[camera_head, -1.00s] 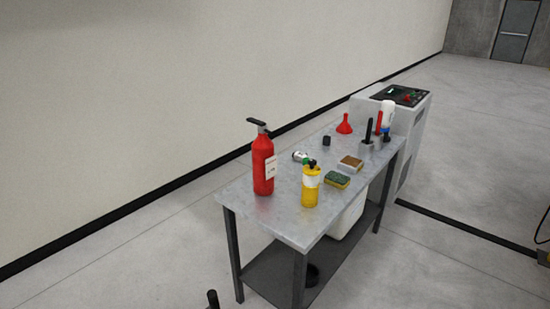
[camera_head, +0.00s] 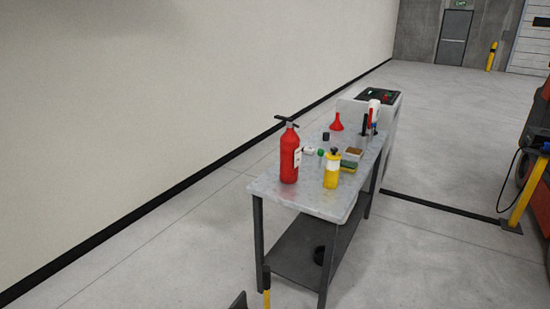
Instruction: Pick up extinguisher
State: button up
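The red fire extinguisher (camera_head: 289,158) stands upright near the front left end of a grey metal table (camera_head: 263,189). My gripper cannot be made out in the head view.
A yellow bottle (camera_head: 331,170) stands just right of the extinguisher. Sponges (camera_head: 348,165), a red funnel (camera_head: 337,122) and other small items lie farther back. A grey machine (camera_head: 387,140) stands behind the table. The floor left of the table is open, up to the wall.

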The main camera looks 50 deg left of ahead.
aim_at(290, 150)
jog(key=u, duration=1.4)
